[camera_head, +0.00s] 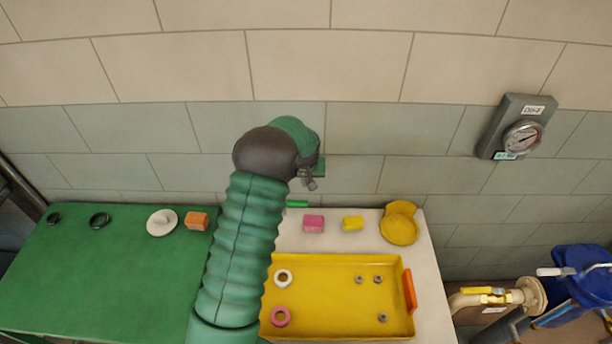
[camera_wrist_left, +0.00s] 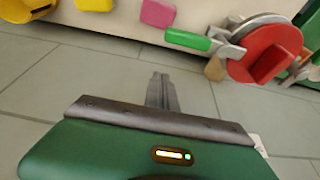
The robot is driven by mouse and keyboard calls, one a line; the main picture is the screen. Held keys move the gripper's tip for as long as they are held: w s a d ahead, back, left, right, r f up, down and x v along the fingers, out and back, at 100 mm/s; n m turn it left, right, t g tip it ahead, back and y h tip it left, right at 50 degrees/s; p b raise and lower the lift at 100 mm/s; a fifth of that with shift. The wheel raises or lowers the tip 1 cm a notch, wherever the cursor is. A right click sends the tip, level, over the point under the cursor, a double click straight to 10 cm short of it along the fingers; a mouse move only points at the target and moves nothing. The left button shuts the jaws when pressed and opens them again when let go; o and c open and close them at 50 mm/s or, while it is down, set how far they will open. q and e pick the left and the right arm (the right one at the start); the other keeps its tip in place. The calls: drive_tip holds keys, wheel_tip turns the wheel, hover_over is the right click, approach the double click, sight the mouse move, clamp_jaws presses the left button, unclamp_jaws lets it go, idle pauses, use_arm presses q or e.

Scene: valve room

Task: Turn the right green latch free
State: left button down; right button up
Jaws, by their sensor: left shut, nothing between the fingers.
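My left gripper (camera_head: 311,185) hangs at the end of my green arm in the head view, close to the wall behind the table. Its fingers (camera_wrist_left: 163,92) are shut and empty in the wrist view. A green latch handle (camera_wrist_left: 188,40) on a grey metal lever sticks out beside a red round part (camera_wrist_left: 270,52), apart from the fingertips. A green handle also shows at the table's back edge (camera_head: 297,204) in the head view, just below the gripper. Another green piece (camera_wrist_left: 301,73) is cut off at the wrist view's right edge. My arm hides the red part in the head view.
A pink block (camera_head: 314,223), a yellow block (camera_head: 353,223) and a yellow dish (camera_head: 399,228) lie along the table's back. A yellow tray (camera_head: 340,334) holds rings and nuts.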

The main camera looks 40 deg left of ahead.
sight(288, 206)
use_arm(q)
drive_tip(key=f, duration=0.1)
drive_tip(key=s+d+f+p, duration=0.1)
drive_tip(key=s+f, duration=0.1)
drive_tip(key=shift+s+d, duration=0.15)
drive_tip(key=shift+d, duration=0.2)
drive_tip(key=shift+s+a+f+m+p, duration=0.1)
drive_tip(key=shift+s+m+p, duration=0.1)
drive_tip(key=shift+m+p, duration=0.15)
